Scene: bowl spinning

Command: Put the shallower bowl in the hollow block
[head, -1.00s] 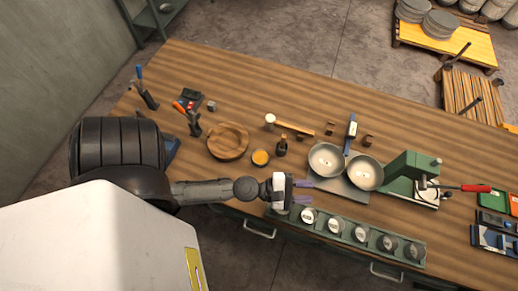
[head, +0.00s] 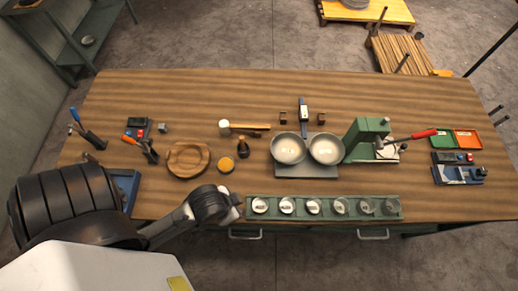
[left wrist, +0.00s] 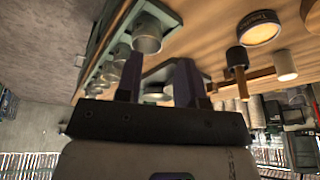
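Two grey metal bowls, the left bowl (head: 289,149) and the right bowl (head: 326,148), stand side by side on a grey plate (head: 306,171). I cannot tell which is shallower. The round wooden block with a hollow (head: 187,159) lies to their left on the table and looks empty. My left arm reaches in from the left, its wrist just left of the cup tray. My left gripper (left wrist: 158,78) shows two dark purple fingers apart in the left wrist view, with nothing clearly between them. In the head view its fingers are mostly hidden by the wrist. My right gripper is not in view.
A green tray of metal cups (head: 322,216) lines the front edge; it also shows in the left wrist view (left wrist: 122,28). An amber tin (head: 226,165), a small dark-headed tool (head: 243,149) and a mallet (head: 240,127) lie between block and bowls. A green press (head: 366,140) stands right of the bowls.

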